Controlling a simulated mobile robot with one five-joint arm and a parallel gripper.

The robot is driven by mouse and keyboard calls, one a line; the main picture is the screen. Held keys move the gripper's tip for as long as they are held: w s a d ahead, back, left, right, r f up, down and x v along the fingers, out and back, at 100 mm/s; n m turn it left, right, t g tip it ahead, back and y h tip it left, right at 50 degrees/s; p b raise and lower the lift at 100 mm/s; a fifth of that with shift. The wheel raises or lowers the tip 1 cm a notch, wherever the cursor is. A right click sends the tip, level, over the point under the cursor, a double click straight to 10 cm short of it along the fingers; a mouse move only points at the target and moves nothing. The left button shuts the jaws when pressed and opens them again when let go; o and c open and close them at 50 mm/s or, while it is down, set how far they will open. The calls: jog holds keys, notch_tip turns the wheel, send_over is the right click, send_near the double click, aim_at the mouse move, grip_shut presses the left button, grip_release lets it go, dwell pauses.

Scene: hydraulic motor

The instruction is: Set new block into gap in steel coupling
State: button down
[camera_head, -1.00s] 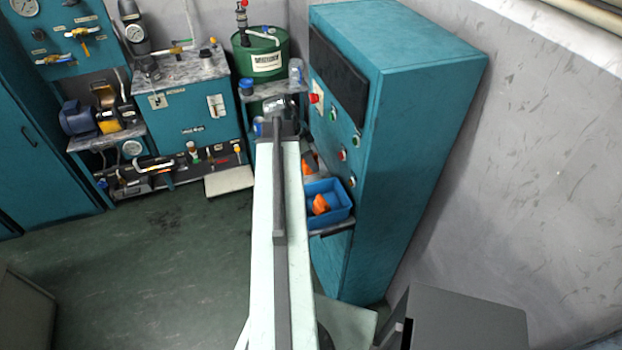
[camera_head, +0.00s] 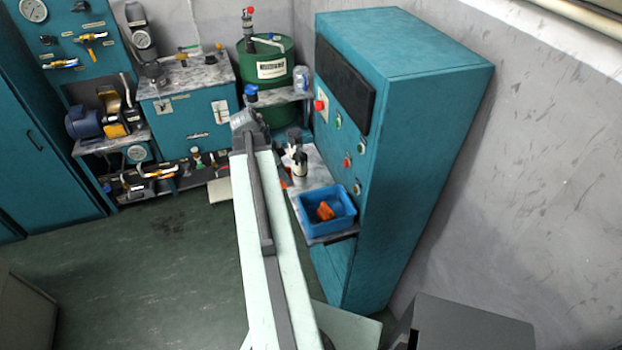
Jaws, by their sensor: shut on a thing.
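My arm reaches up the middle of the picture and ends in a dark grey wrist part (camera_head: 245,122). I can make out no jaws or held block there; they are hidden or out of sight. An orange block (camera_head: 325,211) lies in a blue bin (camera_head: 343,222) on the shelf at the teal cabinet. Small black-and-white parts (camera_head: 299,164) stand on the same shelf, just right of my arm's end. I cannot tell whether they belong to the coupling. A bit of orange shows beside my arm, partly hidden. No steel coupling or gap is clearly seen.
The tall teal cabinet (camera_head: 405,130) stands close on the right. A green drum (camera_head: 272,75) and a small shelf with a can (camera_head: 300,78) stand behind. A teal workbench (camera_head: 190,125) is at the back left. The green floor (camera_head: 150,270) left of my arm is clear.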

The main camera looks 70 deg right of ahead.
jog(key=s+d, duration=0.4)
jog(key=s+d+f, duration=0.1)
jog(key=s+d, duration=0.1)
jog(key=shift+s+d+b, duration=0.1)
jog(key=shift+s+b, duration=0.2)
jog(key=shift+b, duration=0.05)
jog(key=b+x, duration=0.3)
jog(key=shift+w+a+f, duration=0.2)
jog(key=shift+w+f+b, duration=0.1)
jog(key=shift+f+b, duration=0.25)
jog(key=shift+b, duration=0.15)
jog(key=shift+r, duration=0.25)
jog(key=shift+f, duration=0.15)
jog(key=c, duration=1.2)
grip_release()
jog(key=shift+o, duration=0.2)
